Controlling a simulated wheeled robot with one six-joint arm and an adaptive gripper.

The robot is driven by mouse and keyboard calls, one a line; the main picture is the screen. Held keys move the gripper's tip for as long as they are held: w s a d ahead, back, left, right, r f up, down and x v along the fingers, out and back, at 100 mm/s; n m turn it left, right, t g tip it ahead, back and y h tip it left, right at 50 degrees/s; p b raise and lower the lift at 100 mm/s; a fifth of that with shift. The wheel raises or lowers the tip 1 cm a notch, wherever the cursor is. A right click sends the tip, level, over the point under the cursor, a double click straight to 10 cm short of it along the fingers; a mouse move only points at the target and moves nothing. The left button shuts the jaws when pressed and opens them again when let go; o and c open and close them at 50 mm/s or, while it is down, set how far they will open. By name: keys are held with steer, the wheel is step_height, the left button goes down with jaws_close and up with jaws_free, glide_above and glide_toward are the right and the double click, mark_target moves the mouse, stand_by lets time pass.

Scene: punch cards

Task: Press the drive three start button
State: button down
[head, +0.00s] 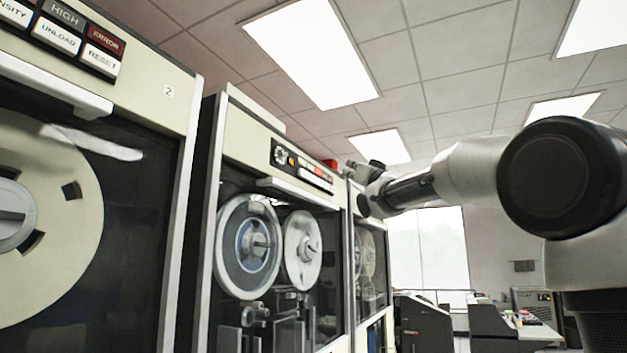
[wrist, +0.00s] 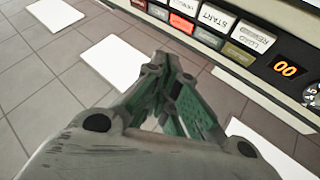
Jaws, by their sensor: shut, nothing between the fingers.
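In the wrist view the button panel shows upside down. A white START button (wrist: 215,18) sits in its row of buttons, beside a white button (wrist: 252,37) with upside-down lettering. My gripper (wrist: 171,58) is shut and empty, its tips just short of the panel's edge in the picture; the gap in depth is unclear. In the head view my gripper (head: 354,166) is at the end of my outstretched arm, right of the middle tape drive's panel (head: 302,166). No drive number is readable on that drive. Its buttons are too small to read there.
A nearer tape drive (head: 168,92) marked 2 stands at the left, with its own buttons. Another drive (head: 370,265) stands farther along the row. The wrist view shows an orange 00 display (wrist: 285,69) and a red button (wrist: 181,23). Consoles (head: 425,325) stand at the back.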

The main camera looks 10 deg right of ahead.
glide_toward(313, 170)
steer(key=shift+w+d+r, duration=0.15)
steer(key=shift+w+r, duration=0.3)
steer(key=shift+w, duration=0.2)
steer(key=shift+w+d+r, duration=0.1)
steer(key=shift+w+r, duration=0.4)
steer(key=shift+w, duration=0.15)
stand_by(0.5)
steer(key=shift+w+a, duration=0.25)
steer(key=shift+a, duration=0.1)
steer(key=shift+w+a, duration=0.3)
steer(key=shift+a, duration=0.15)
stand_by(0.8)
steer(key=shift+d, duration=0.1)
steer(key=shift+s+d, duration=0.55)
steer(key=shift+d, duration=0.15)
steer(key=s+d, duration=0.1)
steer(key=d, duration=0.1)
steer(key=s+d, duration=0.2)
stand_by(0.5)
